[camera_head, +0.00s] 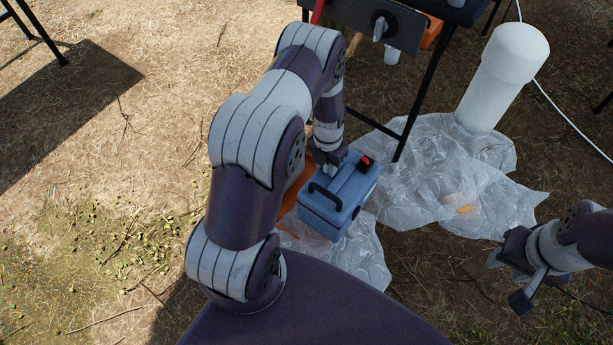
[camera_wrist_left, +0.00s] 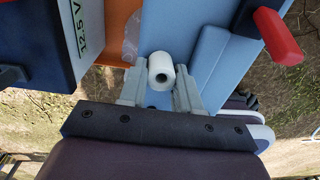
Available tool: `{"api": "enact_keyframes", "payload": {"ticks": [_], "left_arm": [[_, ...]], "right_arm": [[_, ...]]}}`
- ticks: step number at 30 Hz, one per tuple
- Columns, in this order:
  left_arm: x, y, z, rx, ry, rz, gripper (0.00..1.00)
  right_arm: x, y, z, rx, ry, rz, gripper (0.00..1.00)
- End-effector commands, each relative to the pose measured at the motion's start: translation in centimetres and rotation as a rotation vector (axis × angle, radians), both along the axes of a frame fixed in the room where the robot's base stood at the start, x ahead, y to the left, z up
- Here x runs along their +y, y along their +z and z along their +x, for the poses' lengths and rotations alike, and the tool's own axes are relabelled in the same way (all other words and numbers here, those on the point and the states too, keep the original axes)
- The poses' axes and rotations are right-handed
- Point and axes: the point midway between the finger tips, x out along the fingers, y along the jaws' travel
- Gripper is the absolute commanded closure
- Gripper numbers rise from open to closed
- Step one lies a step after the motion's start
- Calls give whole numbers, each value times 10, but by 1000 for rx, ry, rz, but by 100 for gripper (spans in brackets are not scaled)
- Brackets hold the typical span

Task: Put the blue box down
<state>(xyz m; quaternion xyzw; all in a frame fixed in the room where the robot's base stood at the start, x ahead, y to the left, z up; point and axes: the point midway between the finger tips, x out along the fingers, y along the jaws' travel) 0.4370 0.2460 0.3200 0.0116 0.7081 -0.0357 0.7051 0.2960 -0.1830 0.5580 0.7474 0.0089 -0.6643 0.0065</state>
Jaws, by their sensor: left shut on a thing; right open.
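The blue box (camera_head: 345,205), with a black handle and a red part on top, is in the middle of the head view. My left gripper (camera_head: 329,171) is at its top. In the left wrist view, my left gripper (camera_wrist_left: 160,82) is shut on a white cylindrical grip, seen end-on, beside the box's light blue surface (camera_wrist_left: 213,50). Whether the box touches what is under it cannot be told. My right gripper (camera_head: 508,281) is open and empty at the lower right, apart from the box.
Crumpled clear plastic sheeting (camera_head: 415,185) lies on the ground under and right of the box. An orange thing (camera_head: 293,195) is partly hidden behind my left arm. A white capped pipe (camera_head: 500,80) stands at the upper right. A dark table (camera_head: 428,92) stands behind.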

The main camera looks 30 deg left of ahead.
Motion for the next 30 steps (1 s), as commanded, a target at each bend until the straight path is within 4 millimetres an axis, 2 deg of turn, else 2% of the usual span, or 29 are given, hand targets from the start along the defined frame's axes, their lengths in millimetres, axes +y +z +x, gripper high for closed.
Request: {"api": "enact_keyframes", "payload": {"ticks": [1, 4, 7, 11, 14, 21, 30], "left_arm": [[10, -12, 1, -2, 5, 1, 100], [31, -25, 0, -3, 5, 1, 100], [49, -34, -1, -4, 5, 1, 100], [63, -40, -2, -2, 3, 0, 100], [67, -43, -2, -2, 0, 1, 100], [67, -82, -2, -1, 0, 0, 100], [67, -80, -2, -2, 0, 1, 100]], "right_arm": [[0, -12, 0, 0, 0, 0, 57], [0, -24, 0, 0, 0, 0, 57], [0, -34, 0, 0, 0, 0, 57], [0, -39, 0, 0, 0, 0, 57], [0, -42, 0, 0, 0, 0, 57], [0, -72, 0, 0, 0, 0, 57], [0, -69, 0, 0, 0, 0, 57]]}}
